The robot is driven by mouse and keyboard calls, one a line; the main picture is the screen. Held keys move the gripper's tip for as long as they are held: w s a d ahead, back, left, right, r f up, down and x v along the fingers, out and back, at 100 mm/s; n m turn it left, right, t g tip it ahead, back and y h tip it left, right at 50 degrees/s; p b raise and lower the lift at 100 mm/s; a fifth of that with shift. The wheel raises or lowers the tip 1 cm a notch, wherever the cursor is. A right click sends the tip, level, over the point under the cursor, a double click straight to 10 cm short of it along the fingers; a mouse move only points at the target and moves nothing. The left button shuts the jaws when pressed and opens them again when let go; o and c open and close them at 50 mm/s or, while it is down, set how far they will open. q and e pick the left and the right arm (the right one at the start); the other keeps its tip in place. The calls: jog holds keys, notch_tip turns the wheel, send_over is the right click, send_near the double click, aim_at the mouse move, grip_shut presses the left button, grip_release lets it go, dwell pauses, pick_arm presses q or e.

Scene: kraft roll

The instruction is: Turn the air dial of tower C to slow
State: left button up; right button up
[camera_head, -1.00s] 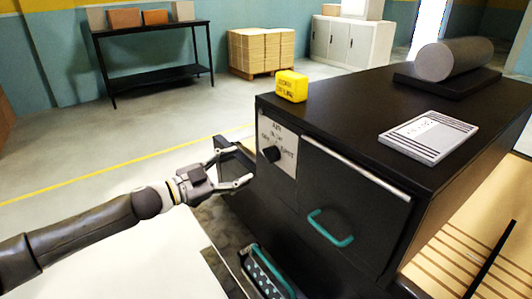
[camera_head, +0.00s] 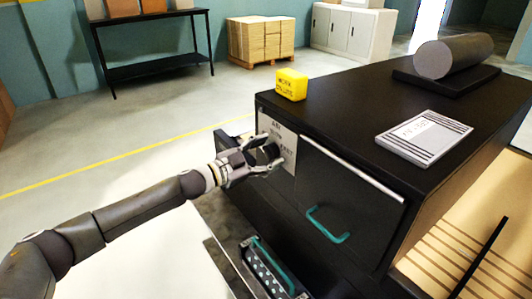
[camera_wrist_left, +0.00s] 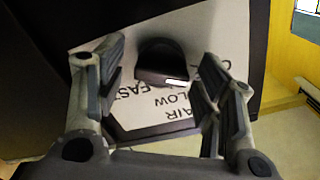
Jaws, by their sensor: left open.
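The air dial (camera_wrist_left: 162,60) is a dark round knob with a pale mark on its rim, on a white label plate (camera_head: 286,150) on the front of the black tower. In the left wrist view, the plate (camera_wrist_left: 205,35) reads "AIR", "SLOW" and "FAST", partly covered by my fingers. My left gripper (camera_head: 266,158) is open at the plate. In the left wrist view its fingers (camera_wrist_left: 160,90) stand on either side of the dial, with the dial just beyond the fingertips. Contact cannot be told. My right gripper is not in view.
A teal-handled door (camera_head: 328,225) is right of the plate. A yellow block (camera_head: 291,85), a white card (camera_head: 424,137) and a grey roll (camera_head: 453,56) are on the black top (camera_head: 350,100).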

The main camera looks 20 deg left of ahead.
pick_arm(q)
jog(key=c, duration=1)
jog(key=m, duration=0.5)
jog(key=shift+f+m, duration=0.15)
jog(key=shift+m, duration=0.15)
jog(key=m+b, duration=0.1)
jog(key=m, duration=0.5)
jog(key=shift+s+d+f, duration=0.1)
jog(key=o, duration=1)
